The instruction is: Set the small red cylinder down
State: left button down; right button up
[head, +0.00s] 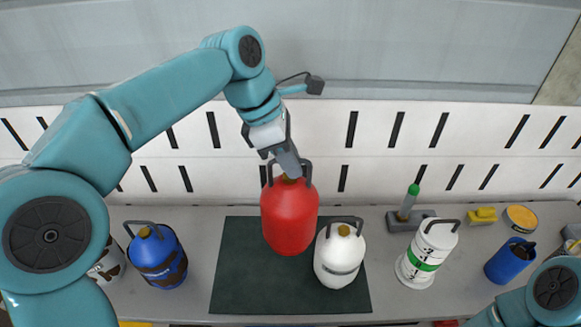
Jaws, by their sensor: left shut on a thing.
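The small red cylinder (289,219) hangs upright in my left gripper (288,170), which is shut on its top near the handle. The cylinder shows in front of the dark green mat (238,285), over its middle. I cannot tell whether its base touches the mat. A white cylinder (339,258) stands on the mat just right of the red one, very close to it. My right gripper is not in view; only part of my right arm shows at the lower right corner.
A blue cylinder (158,258) stands left of the mat, with another white and brown cylinder (108,266) partly behind my arm. A white cylinder with a green band (427,256) stands right of the mat. Further right are a yellow block (482,216) and a blue container (507,263).

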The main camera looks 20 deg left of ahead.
aim_at(269, 188)
pick_arm(q)
notch_tip(269, 188, down, 17)
jog(key=shift+w+r+b, duration=0.1)
jog(key=shift+r+b, duration=0.1)
jog(key=shift+b, duration=0.5)
jog(key=c, duration=1.5)
grip_release()
jog(key=shift+f, duration=0.1)
jog(key=shift+c, duration=0.2)
jog(key=o, duration=0.4)
jog(key=v, duration=1.2)
jog(key=shift+p, duration=0.3)
jog(key=shift+s, duration=0.25)
